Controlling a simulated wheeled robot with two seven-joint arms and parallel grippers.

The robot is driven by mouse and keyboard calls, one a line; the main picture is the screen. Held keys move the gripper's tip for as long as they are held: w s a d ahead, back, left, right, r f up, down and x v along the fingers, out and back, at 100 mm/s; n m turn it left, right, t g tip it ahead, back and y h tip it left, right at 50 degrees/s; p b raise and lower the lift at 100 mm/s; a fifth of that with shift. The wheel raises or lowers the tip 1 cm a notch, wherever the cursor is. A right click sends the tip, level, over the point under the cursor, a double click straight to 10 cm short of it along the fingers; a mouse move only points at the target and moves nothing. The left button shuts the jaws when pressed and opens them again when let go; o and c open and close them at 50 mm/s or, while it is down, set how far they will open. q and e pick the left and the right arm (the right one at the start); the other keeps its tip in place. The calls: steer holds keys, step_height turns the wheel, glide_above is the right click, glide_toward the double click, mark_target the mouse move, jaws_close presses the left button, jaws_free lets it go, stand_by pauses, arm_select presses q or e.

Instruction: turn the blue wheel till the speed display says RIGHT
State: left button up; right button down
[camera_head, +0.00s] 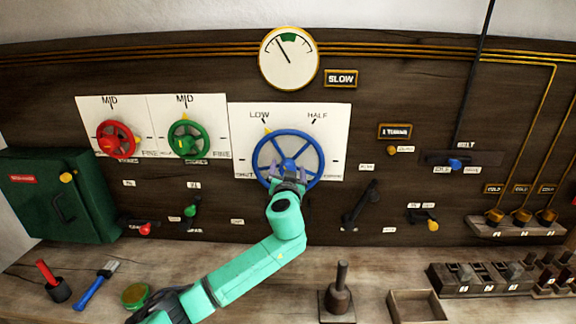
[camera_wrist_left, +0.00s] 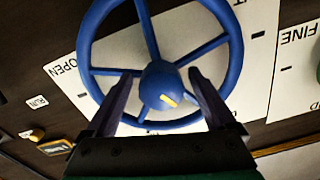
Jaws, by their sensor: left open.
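The blue wheel (camera_head: 262,147) is mounted on a white plate marked LOW and HALF. A yellow mark shows at its upper left rim, near LOW. The speed display (camera_head: 341,78) reads SLOW. The round dial (camera_head: 289,72) above has its needle left of the green band. My left gripper (camera_head: 289,176) is at the lower middle of the wheel. In the left wrist view, its open fingers (camera_wrist_left: 162,78) lie either side of the wheel's hub (camera_wrist_left: 158,78), with visible gaps. Their depth relative to the spokes is unclear. My right gripper is not in view.
A red wheel (camera_head: 105,139) and a green wheel (camera_head: 176,142) are on plates to the left. A black lever (camera_head: 361,203) is at the lower right of the blue wheel. The bench below carries a blue-handled hammer (camera_head: 91,290), a weight (camera_head: 339,298) and an open tray (camera_head: 417,308).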

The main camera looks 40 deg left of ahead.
arm_select(q)
steer(key=shift+s, duration=0.15)
steer(key=c, duration=1.4)
